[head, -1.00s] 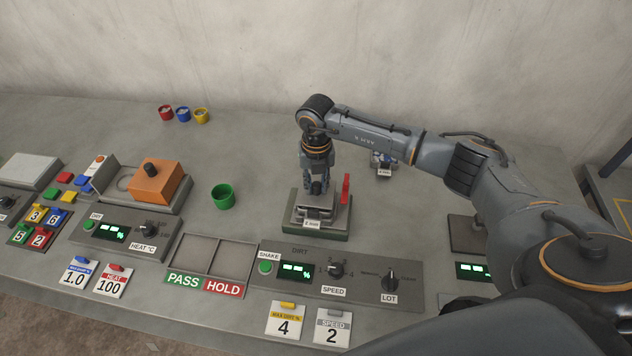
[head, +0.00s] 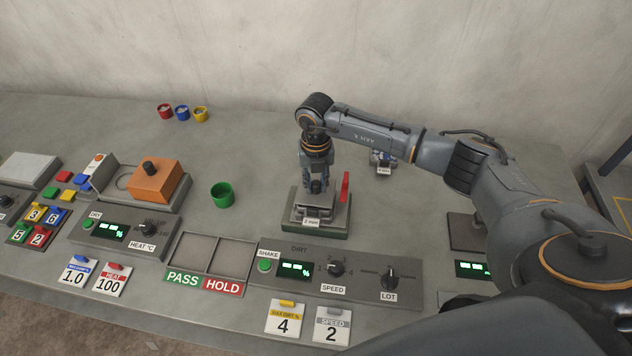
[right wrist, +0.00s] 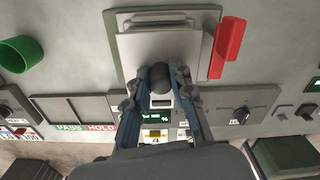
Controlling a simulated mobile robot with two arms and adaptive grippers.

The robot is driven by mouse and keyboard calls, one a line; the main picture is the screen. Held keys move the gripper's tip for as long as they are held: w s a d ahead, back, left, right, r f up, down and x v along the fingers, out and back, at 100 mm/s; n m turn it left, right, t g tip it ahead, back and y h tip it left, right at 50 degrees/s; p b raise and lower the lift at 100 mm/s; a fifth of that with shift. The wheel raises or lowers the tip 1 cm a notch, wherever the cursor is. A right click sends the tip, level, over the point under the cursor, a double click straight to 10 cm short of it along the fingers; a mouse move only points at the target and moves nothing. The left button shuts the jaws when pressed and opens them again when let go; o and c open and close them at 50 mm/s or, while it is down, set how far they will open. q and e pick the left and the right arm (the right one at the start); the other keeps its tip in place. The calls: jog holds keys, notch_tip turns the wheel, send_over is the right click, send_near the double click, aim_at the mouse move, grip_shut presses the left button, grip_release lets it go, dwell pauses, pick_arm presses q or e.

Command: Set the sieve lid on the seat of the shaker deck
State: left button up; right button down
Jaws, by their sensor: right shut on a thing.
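The shaker deck is a dark green base (head: 296,228) with a red lever (head: 345,188) upright at its right side. It also shows in the right wrist view (right wrist: 118,18). My right gripper (head: 317,188) points down over the deck, its fingers closed on the dark knob (right wrist: 161,80) of the sieve lid. The lid is a flat grey square plate (right wrist: 135,46), over the middle of the deck and left of the lever. The gripper hides part of it, and I cannot tell whether it touches the seat. My left gripper is not in view.
A control panel (head: 355,272) with knobs and a display lies in front of the deck. A two-part PASS/HOLD tray (head: 188,250) is at its left. A green cup (head: 222,196) and an orange block (head: 155,182) stand further left. Bare table lies behind the deck.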

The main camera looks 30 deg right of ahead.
jog(key=shift+f+b, duration=0.55)
dwell(0.8)
dwell(0.3)
jog(key=c, duration=1.1)
grip_release()
jog(key=shift+o, duration=0.3)
jog(key=o, duration=0.5)
jog(key=shift+o, duration=0.2)
jog(key=shift+r, duration=0.1)
jog(key=shift+r+p, duration=2.35)
jog(key=shift+r, duration=1.1)
